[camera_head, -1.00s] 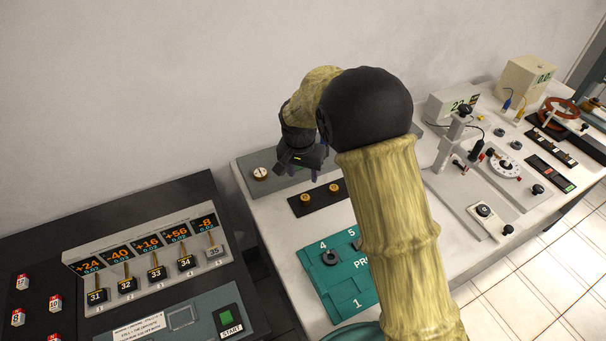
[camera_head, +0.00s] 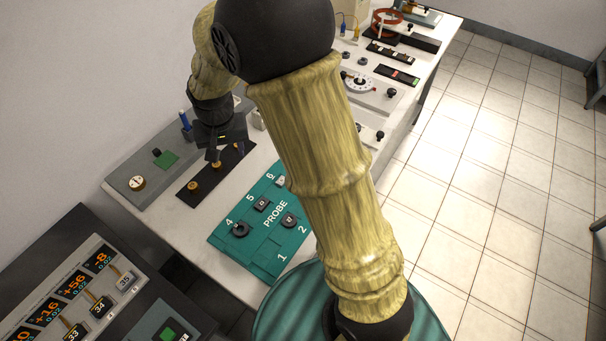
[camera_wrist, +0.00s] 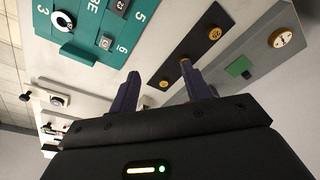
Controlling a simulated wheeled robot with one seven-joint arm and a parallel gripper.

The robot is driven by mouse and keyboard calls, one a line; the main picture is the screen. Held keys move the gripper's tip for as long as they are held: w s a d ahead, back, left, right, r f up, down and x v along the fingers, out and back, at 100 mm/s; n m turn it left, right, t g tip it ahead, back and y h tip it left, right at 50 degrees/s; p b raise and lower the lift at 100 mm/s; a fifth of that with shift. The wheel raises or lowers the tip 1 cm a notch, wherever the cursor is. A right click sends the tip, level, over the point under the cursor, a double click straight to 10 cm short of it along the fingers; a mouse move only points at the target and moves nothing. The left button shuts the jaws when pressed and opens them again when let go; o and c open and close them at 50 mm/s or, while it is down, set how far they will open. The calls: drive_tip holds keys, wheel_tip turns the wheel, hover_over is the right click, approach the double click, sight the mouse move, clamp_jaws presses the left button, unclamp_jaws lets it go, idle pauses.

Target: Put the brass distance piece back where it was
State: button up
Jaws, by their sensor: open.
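A dark strip (camera_head: 205,176) on the white bench carries small round brass pieces. One brass piece (camera_head: 193,187) is clear of my gripper, and another (camera_head: 216,164) is just below the fingers. In the wrist view a brass piece (camera_wrist: 214,34) stands on the dark strip (camera_wrist: 199,47), and a smaller brass piece (camera_wrist: 164,84) shows between the fingers, lower down. I cannot tell which is the distance piece. My gripper (camera_head: 214,153) is above the strip, and in the wrist view my gripper (camera_wrist: 160,70) is open with nothing visibly held. One finger partly hides the strip.
A grey plate (camera_head: 122,183) with a round dial (camera_head: 137,183) and a green square (camera_head: 166,159) lies beside the strip. A teal numbered PROBE board (camera_head: 235,254) holds several dark pieces. A dark console with displays (camera_head: 75,290) stands at lower left.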

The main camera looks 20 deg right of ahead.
drive_tip(key=s+d+r+n, duration=0.1)
drive_tip(key=s+d+r, duration=0.1)
drive_tip(key=s+d, duration=1.2)
drive_tip(key=shift+s+d+t, duration=0.2)
drive_tip(key=shift+s+t, duration=0.2)
drive_tip(key=shift+s, duration=0.25)
drive_tip(key=shift+c, duration=0.5)
